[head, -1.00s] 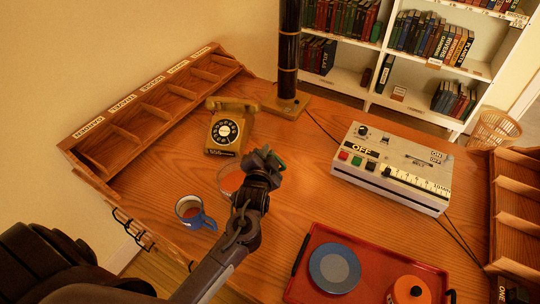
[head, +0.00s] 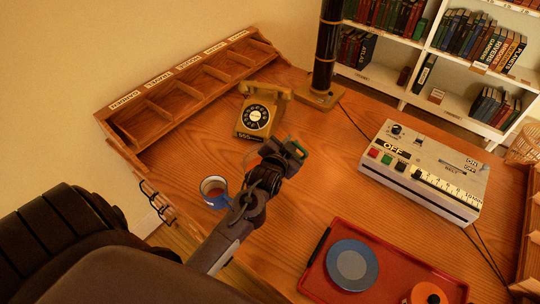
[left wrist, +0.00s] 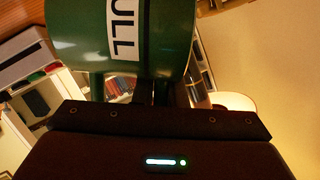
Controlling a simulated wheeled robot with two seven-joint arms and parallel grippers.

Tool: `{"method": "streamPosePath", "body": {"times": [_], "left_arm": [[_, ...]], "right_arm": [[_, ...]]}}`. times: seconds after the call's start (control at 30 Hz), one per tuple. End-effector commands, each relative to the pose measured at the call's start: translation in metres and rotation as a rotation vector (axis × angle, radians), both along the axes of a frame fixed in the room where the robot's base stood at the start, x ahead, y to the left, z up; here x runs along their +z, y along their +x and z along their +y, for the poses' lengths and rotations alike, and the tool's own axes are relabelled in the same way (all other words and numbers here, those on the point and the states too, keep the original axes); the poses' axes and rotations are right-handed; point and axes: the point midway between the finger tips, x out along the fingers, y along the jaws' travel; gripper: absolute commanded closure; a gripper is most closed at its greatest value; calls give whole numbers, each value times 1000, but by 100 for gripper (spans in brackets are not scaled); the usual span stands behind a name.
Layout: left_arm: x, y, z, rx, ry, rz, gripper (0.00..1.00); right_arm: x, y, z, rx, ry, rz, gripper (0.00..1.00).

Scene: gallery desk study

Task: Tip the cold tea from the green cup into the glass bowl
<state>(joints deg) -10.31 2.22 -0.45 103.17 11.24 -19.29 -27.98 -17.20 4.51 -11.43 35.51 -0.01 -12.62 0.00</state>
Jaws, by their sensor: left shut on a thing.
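My left gripper (head: 287,157) is shut on the green cup (head: 298,148) and holds it over the desk, in front of the telephone. In the left wrist view the green cup (left wrist: 122,38) fills the top, with a white label whose letters "ULL" run sideways. Its mouth and any tea in it are out of sight, and I cannot tell how far it is tilted. The glass bowl is not clear in the head view, where my gripper and wrist cover most of its place. A pale round rim (left wrist: 232,101) at the right of the wrist view may be the bowl. My right gripper is out of view.
A blue mug (head: 213,188) stands left of my wrist. A yellow telephone (head: 256,116) and a dark column (head: 325,50) are behind. A control box (head: 420,172) is at the right. A red tray (head: 392,268) with a blue plate is in front.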

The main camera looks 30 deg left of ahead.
Motion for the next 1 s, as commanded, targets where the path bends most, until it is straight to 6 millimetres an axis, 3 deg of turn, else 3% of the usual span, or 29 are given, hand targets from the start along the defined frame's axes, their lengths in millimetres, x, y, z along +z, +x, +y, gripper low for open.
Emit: {"method": "streamPosePath", "body": {"times": [1.0], "left_arm": [[6,0,6,1,-80,-4,100]], "right_arm": [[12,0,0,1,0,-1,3]]}}
